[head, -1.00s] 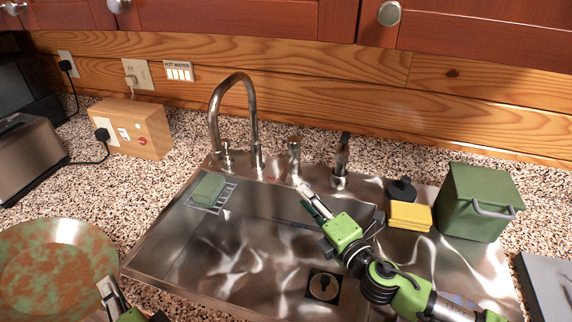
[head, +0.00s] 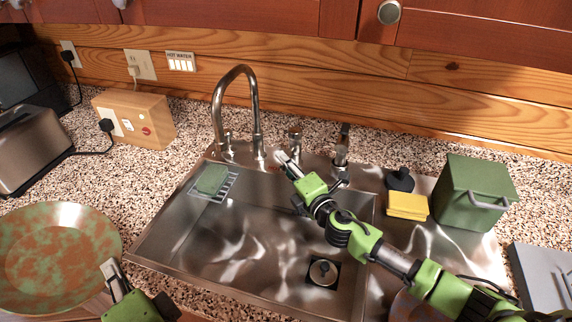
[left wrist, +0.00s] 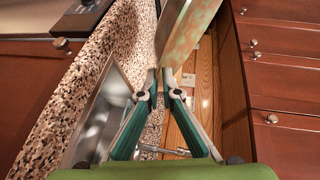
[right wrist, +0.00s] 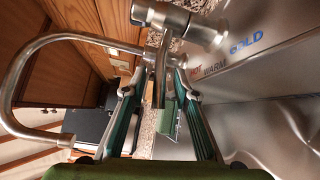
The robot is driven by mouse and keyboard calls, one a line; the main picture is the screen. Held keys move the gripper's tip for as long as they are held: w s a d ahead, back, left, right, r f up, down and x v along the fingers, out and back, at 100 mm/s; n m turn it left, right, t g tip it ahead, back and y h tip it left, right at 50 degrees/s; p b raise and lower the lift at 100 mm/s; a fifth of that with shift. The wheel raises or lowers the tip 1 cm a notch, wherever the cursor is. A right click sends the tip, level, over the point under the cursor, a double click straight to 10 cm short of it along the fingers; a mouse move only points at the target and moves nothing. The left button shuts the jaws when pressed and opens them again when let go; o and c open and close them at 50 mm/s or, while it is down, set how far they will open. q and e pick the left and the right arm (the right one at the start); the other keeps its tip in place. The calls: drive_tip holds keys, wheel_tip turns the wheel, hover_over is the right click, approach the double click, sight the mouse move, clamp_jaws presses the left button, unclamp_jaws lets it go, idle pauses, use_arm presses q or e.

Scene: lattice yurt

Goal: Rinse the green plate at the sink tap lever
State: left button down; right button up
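The green plate (head: 97,242), with brown-red patches, is at the left in the head view, tilted. My left gripper (head: 109,268) is at its right rim. In the left wrist view the plate (left wrist: 188,35) shows nearly edge-on between the converged fingertips (left wrist: 160,76), which are closed on its rim. My right gripper (head: 282,158) is by the tap base, close to the short metal tap lever post (head: 295,143). In the right wrist view its fingertips (right wrist: 162,66) are close together near the metal fitting; whether they grip anything is unclear. The gooseneck tap (head: 216,108) stands left of it.
The steel sink basin (head: 230,240) is empty apart from its drain (head: 323,272). A yellow sponge (head: 407,206) and green box (head: 470,190) stand right. A toaster (head: 32,145) and wooden box (head: 140,118) are left.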

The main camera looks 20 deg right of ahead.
clamp_jaws()
drive_tip(key=r+p, duration=0.1)
drive_tip(key=p, duration=0.2)
drive_tip(key=shift+r+m+g+p, duration=0.1)
drive_tip(key=shift+m+g+p, duration=0.2)
drive_tip(key=shift+p, duration=0.7)
unclamp_jaws()
